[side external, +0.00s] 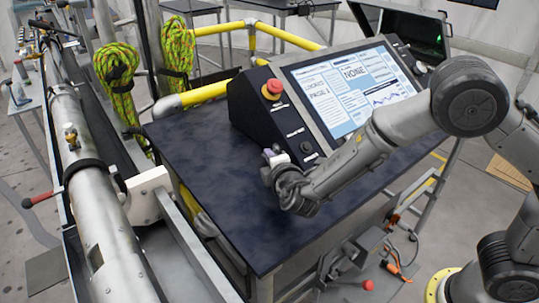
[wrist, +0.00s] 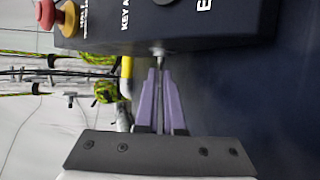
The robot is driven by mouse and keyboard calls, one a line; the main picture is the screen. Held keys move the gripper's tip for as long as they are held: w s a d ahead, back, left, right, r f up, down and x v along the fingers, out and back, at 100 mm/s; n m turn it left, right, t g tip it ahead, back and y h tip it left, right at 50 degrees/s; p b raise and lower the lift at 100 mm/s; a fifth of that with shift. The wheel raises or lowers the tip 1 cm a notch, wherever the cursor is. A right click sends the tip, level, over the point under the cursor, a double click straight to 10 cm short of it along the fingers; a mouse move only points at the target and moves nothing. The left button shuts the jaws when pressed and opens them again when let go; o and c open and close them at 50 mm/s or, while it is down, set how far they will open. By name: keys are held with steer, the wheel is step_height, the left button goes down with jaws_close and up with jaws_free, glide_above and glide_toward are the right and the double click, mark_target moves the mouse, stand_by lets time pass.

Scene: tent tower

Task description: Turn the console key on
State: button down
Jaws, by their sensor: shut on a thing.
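The black console (side external: 253,108) stands on the dark tabletop, its sloped front facing my arm. In the wrist view the console's dark face (wrist: 215,38) fills the top, with white lettering that begins "KEY A". The small silver key (wrist: 159,57) sticks out of the console's lower edge there. My gripper (wrist: 159,72) has its two purple fingers close together with their tips at the key, shut on it. In the side external view my gripper (side external: 271,155) is low at the console's front, and the key is hidden or too small to make out. The key's turn angle cannot be told.
A red mushroom button on a yellow base (side external: 272,89) sits on the console, left of the lit screen (side external: 355,88). A black round knob (side external: 306,147) is close to my gripper. The dark tabletop (side external: 225,200) is clear in front. Yellow rails (side external: 205,93) run behind.

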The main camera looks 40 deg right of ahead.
steer(key=shift+s+f+m+t+h, duration=0.1)
steer(key=shift+f+m+t+h, duration=0.3)
steer(key=shift+t, duration=0.5)
steer(key=shift+d+r, duration=0.1)
steer(key=c, duration=1)
jaws_free()
steer(key=v, duration=1.3)
steer(key=shift+s+f, duration=0.2)
steer(key=shift+s, duration=0.2)
